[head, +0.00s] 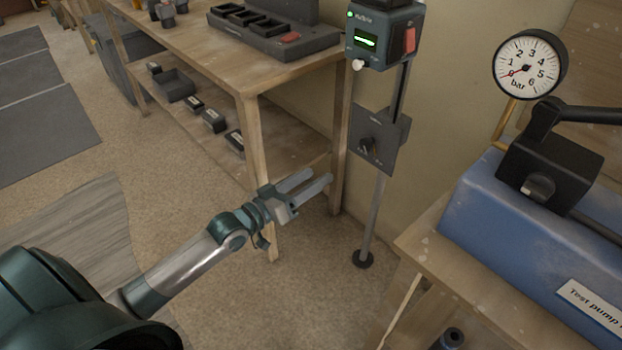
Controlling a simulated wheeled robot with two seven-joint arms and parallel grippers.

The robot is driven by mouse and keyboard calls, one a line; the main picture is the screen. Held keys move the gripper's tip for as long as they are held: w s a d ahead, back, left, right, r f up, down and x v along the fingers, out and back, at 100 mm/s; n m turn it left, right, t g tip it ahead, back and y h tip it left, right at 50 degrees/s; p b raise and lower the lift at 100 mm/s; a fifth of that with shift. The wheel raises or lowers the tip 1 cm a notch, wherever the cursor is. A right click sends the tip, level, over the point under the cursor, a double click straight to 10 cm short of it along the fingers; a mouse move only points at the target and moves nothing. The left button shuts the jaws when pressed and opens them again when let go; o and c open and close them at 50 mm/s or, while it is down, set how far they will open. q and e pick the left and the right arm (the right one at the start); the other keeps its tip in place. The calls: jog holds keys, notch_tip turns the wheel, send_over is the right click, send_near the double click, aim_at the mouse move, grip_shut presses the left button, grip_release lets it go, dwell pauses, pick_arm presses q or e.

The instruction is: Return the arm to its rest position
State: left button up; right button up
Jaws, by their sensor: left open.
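My left arm comes in from the lower left and reaches toward the middle of the view. My left gripper (308,187) is open, with two grey fingers apart and nothing between them. It is in front of the wooden workbench's (252,130) near legs, and to the left of the thin metal stand (376,205). I cannot tell whether it touches a bench leg. My right gripper is not in view.
The stand carries a dark box with a green display (367,41) and a grey plate with a knob (372,140). At right, a blue test pump (480,215) with a pressure gauge (527,66) sits on a wooden table (425,240). Floor at left is open, with grey mats (40,125).

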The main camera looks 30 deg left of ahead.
pick_arm(q)
jog(key=shift+f, duration=0.1)
dwell(0.5)
jog(key=s+f+g+y+p, duration=0.2)
jog(key=s+f+p, duration=0.15)
jog(key=f, duration=0.75)
jog(key=s+f+g+y+p, duration=0.2)
jog(key=s+f+g, duration=0.15)
jog(key=f, duration=0.85)
jog(key=s+d+f+m+g+p, duration=0.1)
jog(key=s+d+f+g+p, duration=0.1)
jog(key=s+d+f, duration=0.3)
jog(key=s+d+f+m+g+y+p, duration=0.1)
jog(key=s+d+f+g, duration=0.3)
jog(key=s+f, duration=1)
jog(key=s+d+m+p, duration=0.1)
jog(key=s, duration=0.5)
jog(key=shift+s+d+f, duration=0.15)
jog(key=shift+f, duration=0.05)
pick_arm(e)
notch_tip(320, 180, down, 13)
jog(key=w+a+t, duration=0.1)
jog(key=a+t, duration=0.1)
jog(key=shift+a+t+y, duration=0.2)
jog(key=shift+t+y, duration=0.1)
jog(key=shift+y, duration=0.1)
